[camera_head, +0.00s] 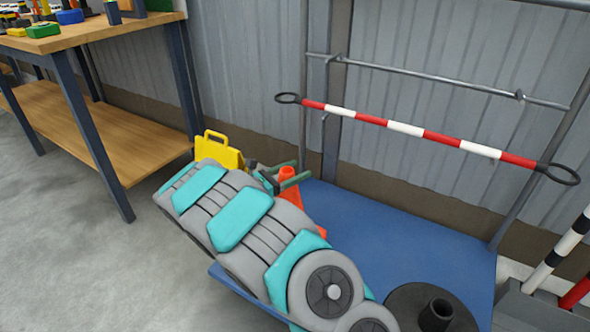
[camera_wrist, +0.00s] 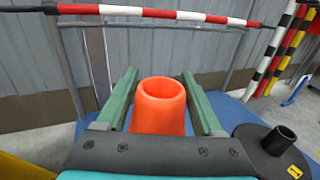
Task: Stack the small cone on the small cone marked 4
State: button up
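An orange cone (camera_head: 288,186) stands on the blue platform, partly hidden behind my arm. In the wrist view the cone (camera_wrist: 160,108) is upright with its open top between the two green fingers. My gripper (camera_wrist: 159,76) is open, with a gap between each finger and the cone's top. In the head view my gripper (camera_head: 294,172) is at the cone's upper part. A bit of orange shows lower down beside my arm; I cannot tell if it is the same cone's base. No number 4 is readable on any cone.
A blue platform (camera_head: 400,235) with a grey rail frame carries a red-and-white bar (camera_head: 405,128). A black round base with a tube (camera_head: 437,312) stands at front right. A yellow object (camera_head: 218,152) is left of the cone. A wooden workbench (camera_head: 90,32) stands at left.

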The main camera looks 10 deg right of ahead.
jog(key=o, duration=0.4)
jog(key=shift+a, duration=0.1)
